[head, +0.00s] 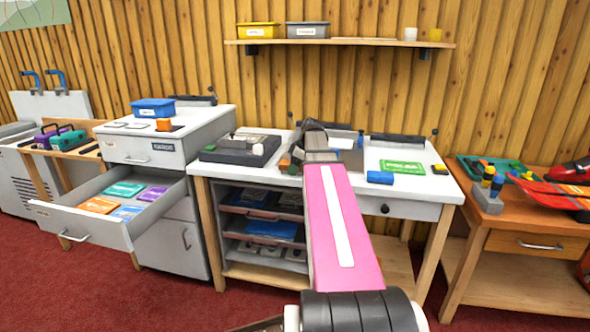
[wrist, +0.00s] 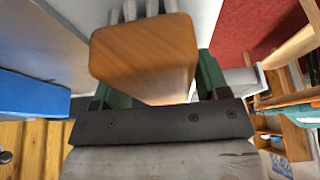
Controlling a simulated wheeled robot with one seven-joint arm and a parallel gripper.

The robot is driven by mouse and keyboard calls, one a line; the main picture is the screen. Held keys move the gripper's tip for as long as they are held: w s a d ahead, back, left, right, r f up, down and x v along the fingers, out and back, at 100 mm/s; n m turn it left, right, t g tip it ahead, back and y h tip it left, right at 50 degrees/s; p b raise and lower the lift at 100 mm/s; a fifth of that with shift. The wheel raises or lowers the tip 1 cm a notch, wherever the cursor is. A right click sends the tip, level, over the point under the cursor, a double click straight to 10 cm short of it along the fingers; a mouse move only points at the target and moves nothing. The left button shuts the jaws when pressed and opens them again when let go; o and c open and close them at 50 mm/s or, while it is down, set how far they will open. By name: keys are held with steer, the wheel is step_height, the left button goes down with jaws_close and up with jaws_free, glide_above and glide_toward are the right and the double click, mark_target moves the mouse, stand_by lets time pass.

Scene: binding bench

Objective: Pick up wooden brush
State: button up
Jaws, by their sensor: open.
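The wooden brush fills the upper middle of the wrist view as an orange-brown wooden block (wrist: 145,60) with pale bristle tufts at its far end. My gripper (wrist: 155,75) is open, with its green fingers on either side of the block. The block lies between or just in front of the fingers; I cannot tell whether they touch it. In the head view my pink arm reaches over the white bench top (head: 410,195), and it mostly hides the gripper and the brush.
A blue block (head: 380,177) lies right of my arm, beside a green card (head: 403,167). A grey press (head: 240,150) stands at the bench's left. An open drawer (head: 75,228) juts out at left. A side table (head: 560,245) with tools stands at right.

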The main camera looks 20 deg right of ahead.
steer(key=shift+f, duration=0.15)
steer(key=c, duration=0.8)
steer(key=shift+o, duration=0.3)
steer(key=shift+r, duration=0.6)
step_height(320, 180, up, 4)
steer(key=shift+f, duration=0.1)
steer(key=s+a+r, duration=0.2)
steer(key=a+r, duration=0.4)
steer(key=a, duration=0.5)
steer(key=shift+s+a+r, duration=0.2)
steer(key=shift+s+r, duration=0.05)
